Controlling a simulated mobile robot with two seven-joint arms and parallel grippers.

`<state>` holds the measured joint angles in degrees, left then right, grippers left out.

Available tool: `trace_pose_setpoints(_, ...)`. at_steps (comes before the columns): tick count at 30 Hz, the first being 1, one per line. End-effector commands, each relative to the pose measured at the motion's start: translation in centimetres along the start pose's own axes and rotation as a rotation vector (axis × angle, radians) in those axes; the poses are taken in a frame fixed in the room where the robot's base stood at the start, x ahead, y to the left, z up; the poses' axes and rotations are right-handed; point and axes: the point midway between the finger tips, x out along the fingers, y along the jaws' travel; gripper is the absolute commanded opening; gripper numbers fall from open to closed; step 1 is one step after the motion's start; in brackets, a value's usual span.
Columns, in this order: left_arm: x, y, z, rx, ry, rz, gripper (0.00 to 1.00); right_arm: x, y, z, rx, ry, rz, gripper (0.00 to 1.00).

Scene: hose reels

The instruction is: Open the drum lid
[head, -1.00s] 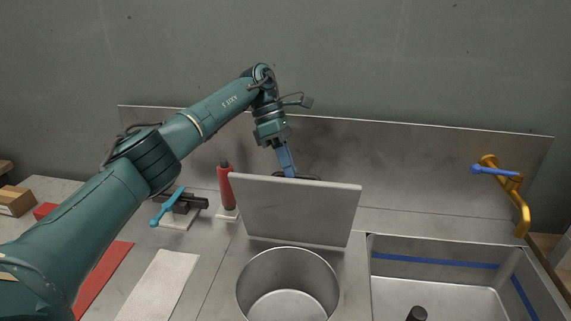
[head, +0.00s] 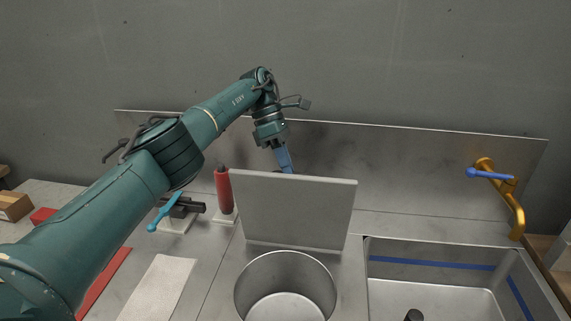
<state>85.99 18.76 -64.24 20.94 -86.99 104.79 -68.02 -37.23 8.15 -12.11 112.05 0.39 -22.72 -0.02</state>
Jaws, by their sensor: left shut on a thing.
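The drum lid (head: 292,212) is a flat grey panel standing up, tilted slightly back, along the rear side of the drum opening. The round metal drum (head: 286,277) below it is uncovered, and its inside and pale bottom show. My left gripper (head: 287,168) reaches down behind the lid's top edge. Its blue finger part shows above the edge, and the tips are hidden behind the lid. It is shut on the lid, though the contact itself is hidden. My right gripper is not in view.
A steel sink (head: 440,275) with a blue stripe lies to the right, with a yellow tap (head: 512,200) behind it. A red cylinder (head: 224,190) and a blue-handled valve (head: 166,212) stand left of the lid. A metal backsplash (head: 400,165) runs behind.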

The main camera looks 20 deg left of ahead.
Motion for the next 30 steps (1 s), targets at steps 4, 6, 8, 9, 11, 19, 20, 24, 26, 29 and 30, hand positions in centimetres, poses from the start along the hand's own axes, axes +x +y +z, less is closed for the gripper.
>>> trace_pose_setpoints(4, 1.1, 0.2, -0.6, -0.011, 0.014, -0.007, 0.18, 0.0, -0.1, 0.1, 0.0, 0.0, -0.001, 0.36)
trace_pose_setpoints(6, 1.0, 0.2, -0.6, -0.01, 0.012, -0.007, 0.24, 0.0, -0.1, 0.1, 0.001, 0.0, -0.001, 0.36)
trace_pose_setpoints(8, 0.9, 0.2, -0.5, -0.009, 0.011, -0.007, 0.29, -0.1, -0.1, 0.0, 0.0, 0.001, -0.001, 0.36)
trace_pose_setpoints(9, 0.8, 0.1, -0.5, -0.009, 0.01, -0.007, 0.32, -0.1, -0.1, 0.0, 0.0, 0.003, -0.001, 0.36)
trace_pose_setpoints(11, 0.8, 0.1, -0.5, -0.008, 0.009, -0.007, 0.34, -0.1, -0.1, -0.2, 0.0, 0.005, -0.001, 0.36)
trace_pose_setpoints(19, 0.3, 0.0, -0.2, -0.006, 0.006, -0.007, 0.34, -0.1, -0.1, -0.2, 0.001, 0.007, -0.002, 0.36)
trace_pose_setpoints(20, 0.1, -0.1, -0.1, -0.006, 0.006, -0.007, 0.34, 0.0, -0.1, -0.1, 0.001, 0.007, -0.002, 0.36)
trace_pose_setpoints(24, -1.8, -0.8, 0.7, -0.004, 0.006, -0.003, 0.34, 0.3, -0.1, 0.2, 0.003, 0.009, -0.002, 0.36)
trace_pose_setpoints(26, -3.0, -1.2, 1.2, -0.005, 0.006, -0.003, 0.34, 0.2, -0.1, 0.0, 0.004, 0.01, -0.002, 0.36)
trace_pose_setpoints(29, -5.0, -1.9, 2.1, -0.006, 0.007, -0.003, 0.34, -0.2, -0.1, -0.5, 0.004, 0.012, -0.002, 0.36)
trace_pose_setpoints(30, -5.7, -2.2, 2.3, -0.008, 0.008, -0.004, 0.34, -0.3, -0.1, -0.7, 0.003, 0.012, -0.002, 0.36)
